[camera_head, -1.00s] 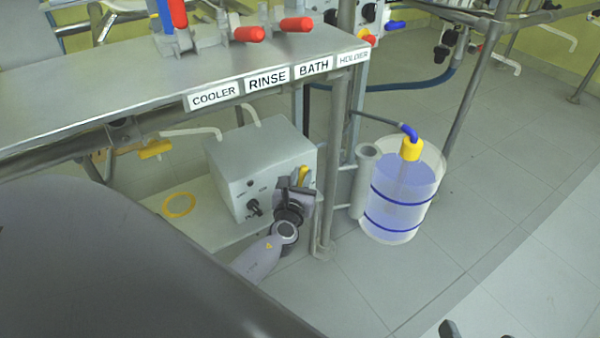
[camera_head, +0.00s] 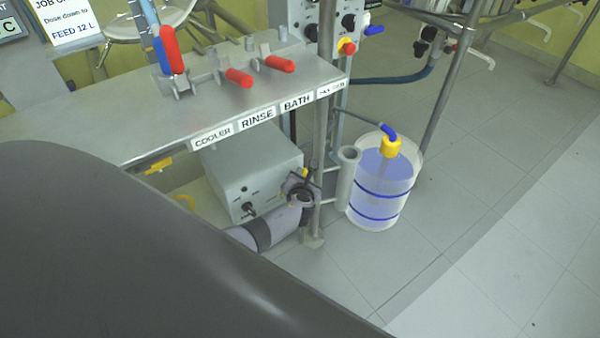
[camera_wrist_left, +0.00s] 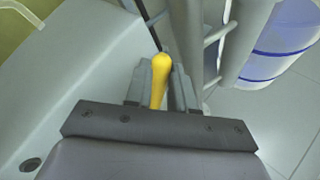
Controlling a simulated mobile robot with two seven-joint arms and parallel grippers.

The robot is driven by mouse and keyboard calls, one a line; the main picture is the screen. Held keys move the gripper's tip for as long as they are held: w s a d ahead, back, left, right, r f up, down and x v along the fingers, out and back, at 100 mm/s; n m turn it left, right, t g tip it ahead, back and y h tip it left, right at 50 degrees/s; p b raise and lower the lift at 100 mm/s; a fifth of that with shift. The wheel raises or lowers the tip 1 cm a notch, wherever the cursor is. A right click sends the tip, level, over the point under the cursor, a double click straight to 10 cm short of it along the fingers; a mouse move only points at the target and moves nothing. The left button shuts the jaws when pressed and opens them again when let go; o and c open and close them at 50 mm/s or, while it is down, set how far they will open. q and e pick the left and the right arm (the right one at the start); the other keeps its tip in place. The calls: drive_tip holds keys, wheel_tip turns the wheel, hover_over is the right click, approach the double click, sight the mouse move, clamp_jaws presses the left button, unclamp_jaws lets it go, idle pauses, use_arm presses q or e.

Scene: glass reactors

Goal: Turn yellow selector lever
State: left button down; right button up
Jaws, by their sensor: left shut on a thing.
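The yellow selector lever (camera_wrist_left: 161,77) shows in the left wrist view as a yellow handle with a rounded end. It lies between the two grey fingers of my left gripper (camera_wrist_left: 162,84), which is shut on it. In the head view my left gripper (camera_head: 302,180) is at the right end of a grey control box (camera_head: 250,165) under the bench. There the lever is mostly hidden by the gripper, and its pivot is hidden. My right gripper is not in view.
A metal bench (camera_head: 130,120) labelled COOLER, RINSE and BATH overhangs the box. A bench post (camera_head: 326,130) and a grey tube holder (camera_head: 345,180) stand close right of the gripper. A clear blue-banded tank (camera_head: 382,185) stands beyond. Floor at right is free.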

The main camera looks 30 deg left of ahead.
use_arm(q)
drive_tip(key=shift+w+d+f+m+g, duration=0.2)
drive_tip(key=shift+w+m+g, duration=0.1)
drive_tip(key=shift+g, duration=0.2)
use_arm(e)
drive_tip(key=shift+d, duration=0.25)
use_arm(q)
drive_tip(key=shift+f, duration=0.1)
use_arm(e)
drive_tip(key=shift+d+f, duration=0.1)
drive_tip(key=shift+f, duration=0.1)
use_arm(q)
drive_tip(key=c, duration=1)
unclamp_jaws()
drive_tip(key=shift+o, duration=0.2)
drive_tip(key=shift+p, duration=0.3)
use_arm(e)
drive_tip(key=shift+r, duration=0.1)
